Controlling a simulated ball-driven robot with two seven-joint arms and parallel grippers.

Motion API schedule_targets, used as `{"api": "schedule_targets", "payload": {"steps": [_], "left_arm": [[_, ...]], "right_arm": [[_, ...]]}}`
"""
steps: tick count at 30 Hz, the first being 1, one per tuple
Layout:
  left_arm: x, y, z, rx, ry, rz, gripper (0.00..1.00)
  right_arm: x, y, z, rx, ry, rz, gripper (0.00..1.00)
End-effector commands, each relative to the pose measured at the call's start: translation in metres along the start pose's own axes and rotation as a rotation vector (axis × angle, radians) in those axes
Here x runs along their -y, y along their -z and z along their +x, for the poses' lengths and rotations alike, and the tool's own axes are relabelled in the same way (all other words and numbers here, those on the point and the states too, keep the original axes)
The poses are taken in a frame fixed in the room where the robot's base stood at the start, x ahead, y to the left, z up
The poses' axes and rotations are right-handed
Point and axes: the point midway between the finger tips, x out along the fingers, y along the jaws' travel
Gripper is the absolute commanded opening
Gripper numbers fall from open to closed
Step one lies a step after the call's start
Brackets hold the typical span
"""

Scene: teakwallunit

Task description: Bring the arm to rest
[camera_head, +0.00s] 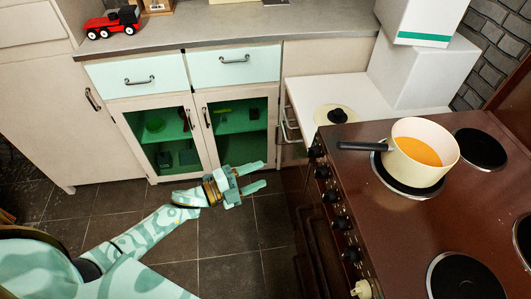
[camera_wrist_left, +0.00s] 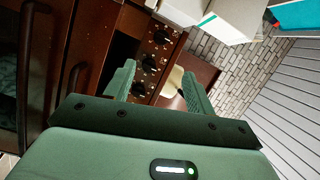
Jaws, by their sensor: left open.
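My left arm reaches in from the lower left of the head view, patterned pale green. Its left gripper (camera_head: 257,176) is open and empty, held over the tiled floor between the cabinet and the stove. In the left wrist view, the two green fingers of the left gripper (camera_wrist_left: 160,85) stand apart with nothing between them, and the stove's knobs (camera_wrist_left: 155,62) show beyond. My right gripper is not in view.
The brown stove (camera_head: 400,240) stands to the right, with a cream pot (camera_head: 424,152) of orange liquid on a burner, its dark handle pointing left. Glass-door cabinets (camera_head: 205,130) stand behind. A red toy truck (camera_head: 112,22) sits on the counter. Floor tiles (camera_head: 230,240) are clear.

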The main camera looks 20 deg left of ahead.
Motion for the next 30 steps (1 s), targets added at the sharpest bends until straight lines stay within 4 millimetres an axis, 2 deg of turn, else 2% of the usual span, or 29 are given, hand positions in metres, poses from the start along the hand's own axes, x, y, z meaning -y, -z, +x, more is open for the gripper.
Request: {"api": "schedule_targets", "payload": {"steps": [7, 9, 11, 12, 14, 15, 18, 20, 21, 23, 24, 26, 27, 29, 30], "left_arm": [[-0.001, -0.002, 0.0, 0.01, -0.005, -0.02, 0.55], [-0.007, -0.014, -0.002, 0.072, -0.023, -0.068, 0.55], [-0.024, -0.035, -0.011, 0.174, -0.056, -0.148, 0.55], [-0.041, -0.05, -0.019, 0.257, -0.08, -0.22, 0.55], [-0.076, -0.067, -0.039, 0.393, -0.124, -0.345, 0.55], [-0.102, -0.074, -0.056, 0.485, -0.157, -0.43, 0.55], [-0.169, -0.077, -0.103, 0.698, -0.243, -0.623, 0.55], [-0.207, -0.069, -0.134, 0.815, -0.297, -0.723, 0.55], [-0.23, -0.061, -0.154, 0.889, -0.332, -0.786, 0.55], [-0.264, -0.044, -0.186, 0.995, -0.388, -0.873, 0.55], [-0.284, -0.031, -0.207, 1.063, -0.424, -0.927, 0.55], [-0.313, -0.007, -0.239, 1.16, -0.482, -1.002, 0.55], [-0.33, 0.011, -0.261, 1.223, -0.522, -1.048, 0.55], [-0.352, 0.04, -0.291, 1.309, -0.581, -1.113, 0.55], [-0.365, 0.061, -0.31, 1.36, -0.62, -1.149, 0.55]], "right_arm": [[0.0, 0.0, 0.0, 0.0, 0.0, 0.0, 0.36], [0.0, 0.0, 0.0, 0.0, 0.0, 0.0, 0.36], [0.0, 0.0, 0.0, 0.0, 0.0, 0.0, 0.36], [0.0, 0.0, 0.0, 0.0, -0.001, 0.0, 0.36], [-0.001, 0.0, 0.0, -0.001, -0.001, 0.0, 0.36], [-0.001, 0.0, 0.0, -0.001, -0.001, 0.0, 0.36], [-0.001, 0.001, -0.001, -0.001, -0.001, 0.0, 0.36], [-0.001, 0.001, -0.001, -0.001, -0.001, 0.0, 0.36], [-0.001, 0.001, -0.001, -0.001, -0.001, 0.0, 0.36], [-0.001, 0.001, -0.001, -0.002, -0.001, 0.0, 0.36], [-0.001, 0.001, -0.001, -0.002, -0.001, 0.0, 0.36], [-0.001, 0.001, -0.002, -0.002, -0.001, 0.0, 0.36], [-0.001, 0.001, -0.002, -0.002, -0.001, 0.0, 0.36], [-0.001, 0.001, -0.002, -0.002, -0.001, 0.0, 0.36], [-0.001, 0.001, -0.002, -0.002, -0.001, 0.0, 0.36]]}}
